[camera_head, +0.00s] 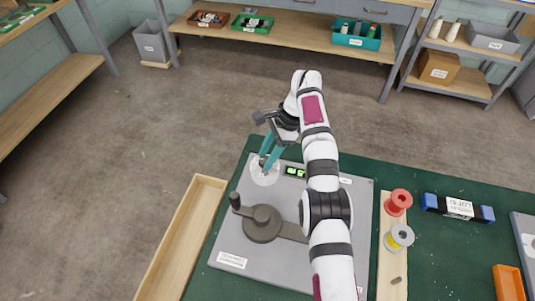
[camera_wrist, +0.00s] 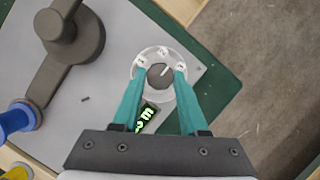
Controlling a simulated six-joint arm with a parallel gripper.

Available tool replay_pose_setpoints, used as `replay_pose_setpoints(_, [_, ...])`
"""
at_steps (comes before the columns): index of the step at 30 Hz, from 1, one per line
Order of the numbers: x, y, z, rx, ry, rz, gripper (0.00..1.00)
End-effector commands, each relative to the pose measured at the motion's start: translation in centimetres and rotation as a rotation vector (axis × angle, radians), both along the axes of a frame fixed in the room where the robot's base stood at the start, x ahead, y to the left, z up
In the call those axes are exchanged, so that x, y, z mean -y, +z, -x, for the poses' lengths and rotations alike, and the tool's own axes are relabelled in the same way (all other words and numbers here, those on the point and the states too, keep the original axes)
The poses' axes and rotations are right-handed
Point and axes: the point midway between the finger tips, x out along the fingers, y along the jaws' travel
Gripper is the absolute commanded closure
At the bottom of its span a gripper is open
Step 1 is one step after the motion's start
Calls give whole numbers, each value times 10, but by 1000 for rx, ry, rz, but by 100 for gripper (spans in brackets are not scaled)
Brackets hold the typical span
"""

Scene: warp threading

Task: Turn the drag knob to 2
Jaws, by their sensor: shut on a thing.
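The drag knob (camera_wrist: 159,77) is a small dark grey round knob with a white pointer mark. It sits on a pale round dial (camera_wrist: 160,51), which also shows in the head view (camera_head: 264,178). My gripper (camera_wrist: 160,73) has its two teal fingers on either side of the knob and is shut on it. In the head view, my gripper (camera_head: 265,162) reaches down onto the dial. In the wrist view the pointer leans up and right, between two of the dial's small labels. I cannot read the numbers surely.
A lit green display (camera_wrist: 145,116) is beside the dial. A dark crank arm (camera_head: 262,222) lies on the grey plate (camera_head: 227,244) near the dial. A wooden tray (camera_head: 178,232) borders the plate's left. Red (camera_head: 398,201) and grey-yellow (camera_head: 399,237) spools stand right.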

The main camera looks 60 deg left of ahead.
Motion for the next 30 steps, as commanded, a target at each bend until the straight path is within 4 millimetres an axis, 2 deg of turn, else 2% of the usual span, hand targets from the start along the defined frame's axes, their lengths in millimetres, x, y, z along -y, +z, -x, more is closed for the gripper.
replay_pose_setpoints(1, [2, -1, 0, -6, -4, 8, 100])
replay_pose_setpoints(2, [2, -1, 0, -6, -3, 9, 52])
replay_pose_setpoints(6, [1, 0, 0, -5, -3, 7, 27])
replay_pose_setpoints(23, [1, 1, 1, -4, -21, 5, 27])
replay_pose_setpoints(26, [2, 1, 1, -4, -88, 5, 27])
replay_pose_setpoints(30, [3, 2, 1, -4, -271, 5, 27])
